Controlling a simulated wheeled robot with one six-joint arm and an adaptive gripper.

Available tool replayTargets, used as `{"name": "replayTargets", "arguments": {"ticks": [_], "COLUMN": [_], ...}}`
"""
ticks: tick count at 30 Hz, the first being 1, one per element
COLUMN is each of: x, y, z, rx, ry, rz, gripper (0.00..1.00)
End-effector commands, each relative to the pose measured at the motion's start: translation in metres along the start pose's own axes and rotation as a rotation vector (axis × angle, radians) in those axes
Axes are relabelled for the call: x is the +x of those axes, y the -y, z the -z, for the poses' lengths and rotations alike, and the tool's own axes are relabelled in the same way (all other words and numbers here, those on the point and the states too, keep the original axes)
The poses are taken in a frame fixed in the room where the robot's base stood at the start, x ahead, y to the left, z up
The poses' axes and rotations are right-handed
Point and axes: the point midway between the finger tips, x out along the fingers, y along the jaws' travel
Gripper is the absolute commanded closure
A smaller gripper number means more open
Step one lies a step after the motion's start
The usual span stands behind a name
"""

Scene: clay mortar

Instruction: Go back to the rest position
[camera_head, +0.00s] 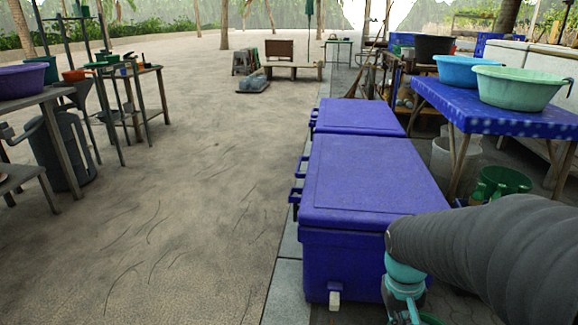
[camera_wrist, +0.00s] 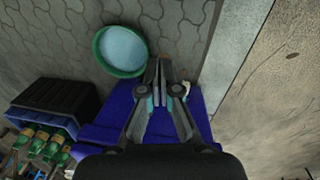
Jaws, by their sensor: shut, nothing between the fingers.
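My gripper (camera_wrist: 160,82) shows in the wrist view with its two fingers together and nothing between them. It points down over the paved ground, beside a green-rimmed round basin (camera_wrist: 102,38) with a pale blue inside. A blue cooler (camera_wrist: 205,108) lies behind and beside the fingers in that view. In the head view my grey-sleeved arm reaches in from the right, past the near corner of the large blue cooler (camera_head: 365,185). The fingers are out of sight there.
A second blue cooler (camera_head: 357,117) stands behind the first. A blue-topped table (camera_head: 470,117) at right holds a blue basin (camera_head: 468,71) and a pale green basin (camera_head: 518,88). A black crate (camera_wrist: 55,105) with bottles (camera_wrist: 38,142) is left in the wrist view. Sandy ground (camera_head: 190,190) is open.

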Motion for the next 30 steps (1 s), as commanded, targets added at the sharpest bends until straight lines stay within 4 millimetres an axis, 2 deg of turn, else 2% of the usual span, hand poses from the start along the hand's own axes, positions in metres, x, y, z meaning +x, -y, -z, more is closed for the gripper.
{"name": "replayTargets", "arguments": {"ticks": [1, 9, 18, 24, 30], "x": [-0.017, -0.079, -0.141, -0.165, -0.167], "y": [0.005, 0.030, 0.040, 0.041, 0.041], "z": [-0.007, -0.042, -0.072, -0.079, -0.079], "rx": [0.011, 0.046, 0.023, 0.008, 0.005], "ry": [-0.037, -0.216, -0.427, -0.501, -0.506], "rz": [0.014, 0.087, 0.110, 0.113, 0.114], "gripper": [1.00, 1.00, 1.00, 1.00, 1.00]}}
